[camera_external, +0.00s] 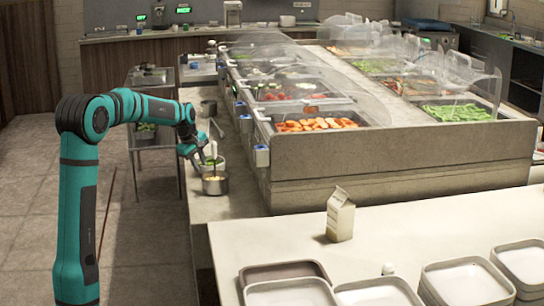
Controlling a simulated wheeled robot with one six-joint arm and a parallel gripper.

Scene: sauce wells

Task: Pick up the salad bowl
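A small pale bowl with green contents (219,164), which looks like the salad bowl, stands on the counter ledge left of the food bar. My gripper (204,160) points down at its left side, very close to it. The fingers are small and partly overlap the bowl. I cannot tell whether they touch it or how far they are apart.
A metal pot with pale yellow contents (215,184) stands just in front of the bowl. Another metal pot (208,107) is farther back on the ledge. The food bar (400,160) rises to the right. A carton (340,214) and several trays occupy the front counter (250,240).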

